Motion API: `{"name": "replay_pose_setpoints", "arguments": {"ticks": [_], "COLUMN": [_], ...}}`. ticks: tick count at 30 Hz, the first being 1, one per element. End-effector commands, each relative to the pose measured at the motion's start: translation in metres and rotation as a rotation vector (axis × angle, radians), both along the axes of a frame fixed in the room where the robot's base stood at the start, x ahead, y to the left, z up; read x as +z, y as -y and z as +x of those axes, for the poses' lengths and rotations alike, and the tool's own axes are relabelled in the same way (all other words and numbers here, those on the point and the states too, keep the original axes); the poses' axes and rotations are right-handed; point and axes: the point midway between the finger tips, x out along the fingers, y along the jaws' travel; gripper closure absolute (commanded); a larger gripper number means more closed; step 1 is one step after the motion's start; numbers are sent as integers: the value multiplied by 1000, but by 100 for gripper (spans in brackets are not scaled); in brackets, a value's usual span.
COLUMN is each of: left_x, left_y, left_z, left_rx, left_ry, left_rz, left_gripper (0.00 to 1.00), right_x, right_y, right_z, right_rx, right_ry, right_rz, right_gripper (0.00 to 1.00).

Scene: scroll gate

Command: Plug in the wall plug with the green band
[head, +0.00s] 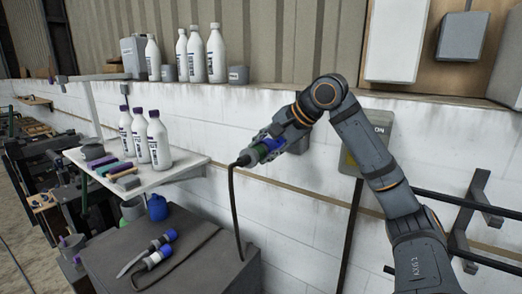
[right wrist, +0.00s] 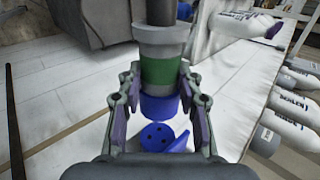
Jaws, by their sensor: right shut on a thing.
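My right gripper (head: 268,148) is shut on the plug with the green band (head: 251,156), held up in front of the white block wall. The plug has a grey rear part, a green band and a blue front; its dark cable hangs down. In the right wrist view my gripper (right wrist: 160,110) has its fingers either side of the plug (right wrist: 160,70). Past the plug's blue end is a blue round socket face (right wrist: 156,137) with dark holes and a blue flap beside it. The plug looks apart from it; the exact gap is unclear. My left gripper is not in view.
Two more blue-ended plugs (head: 160,256) lie on a dark cabinet (head: 205,270) at lower left. A white shelf (head: 178,168) holds bottles and small blocks. More bottles (head: 216,55) stand on the ledge. Grey boxes (head: 462,36) hang at upper right; dark rails are below.

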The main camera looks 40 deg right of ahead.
Motion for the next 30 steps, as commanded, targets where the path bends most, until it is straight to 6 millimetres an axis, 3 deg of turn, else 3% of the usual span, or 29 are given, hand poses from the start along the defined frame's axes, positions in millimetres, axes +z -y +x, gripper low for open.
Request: {"name": "replay_pose_setpoints", "arguments": {"ticks": [15,30], "left_x": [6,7], "left_y": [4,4], "left_z": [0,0], "left_rx": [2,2], "left_ry": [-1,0], "left_rz": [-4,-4], "left_gripper": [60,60], "right_x": [1,0], "right_y": [51,57], "right_z": [15,17], "right_rx": [-1,0], "right_ry": [0,0], "right_rz": [-1,-1], "right_gripper": [100,100]}}
